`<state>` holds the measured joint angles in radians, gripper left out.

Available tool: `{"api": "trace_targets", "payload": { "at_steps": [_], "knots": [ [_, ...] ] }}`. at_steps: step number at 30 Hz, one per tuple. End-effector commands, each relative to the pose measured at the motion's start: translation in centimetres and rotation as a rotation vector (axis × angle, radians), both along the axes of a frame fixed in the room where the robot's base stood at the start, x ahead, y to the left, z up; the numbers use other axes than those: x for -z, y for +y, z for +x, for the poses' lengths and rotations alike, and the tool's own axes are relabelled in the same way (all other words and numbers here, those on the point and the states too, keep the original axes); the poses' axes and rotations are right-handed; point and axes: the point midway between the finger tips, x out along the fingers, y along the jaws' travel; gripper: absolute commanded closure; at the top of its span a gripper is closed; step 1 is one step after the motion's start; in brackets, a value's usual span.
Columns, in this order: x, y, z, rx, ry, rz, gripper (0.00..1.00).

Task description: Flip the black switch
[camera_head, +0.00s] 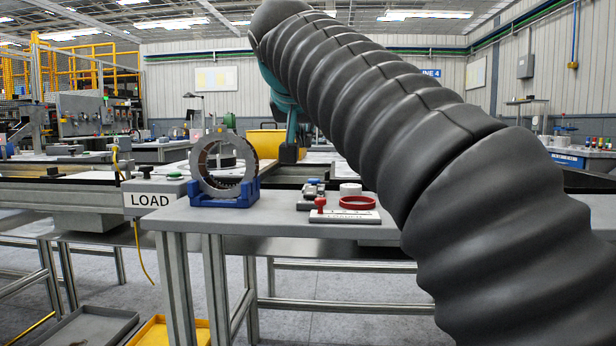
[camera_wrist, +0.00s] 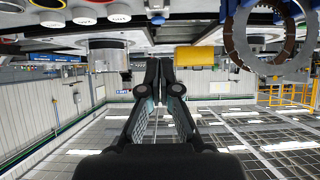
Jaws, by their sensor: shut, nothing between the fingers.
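A box marked LOAD (camera_head: 150,197) at the table's left end carries a green button (camera_head: 174,173). In the wrist view, which is upside down, my gripper (camera_wrist: 161,66) is shut and empty, its dark fingertips together. No contact between it and anything shows. In the head view my ribbed dark arm covers much of the right side and hides what lies behind it.
A metal ring (camera_head: 224,163) stands upright in a blue holder (camera_head: 224,193); the ring also shows in the wrist view (camera_wrist: 268,40). A yellow bin (camera_head: 265,143) stands behind.

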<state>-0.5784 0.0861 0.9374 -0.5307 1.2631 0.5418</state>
Motion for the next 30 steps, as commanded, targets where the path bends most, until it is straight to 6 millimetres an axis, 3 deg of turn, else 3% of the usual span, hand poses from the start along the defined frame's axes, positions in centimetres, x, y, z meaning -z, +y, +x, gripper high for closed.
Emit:
{"api": "trace_targets", "payload": {
  "at_steps": [8,20,24,30],
  "knots": [
    [1.7,-0.2,2.3,0.002,0.002,-0.001,1.0],
    [5.6,-0.4,8.5,0.002,0.001,-0.001,1.0],
    [7.8,-0.4,8.8,0.0,0.001,-0.001,1.0],
    [9.2,-0.4,9.1,-0.001,0.001,-0.001,1.0]
  ]
}}
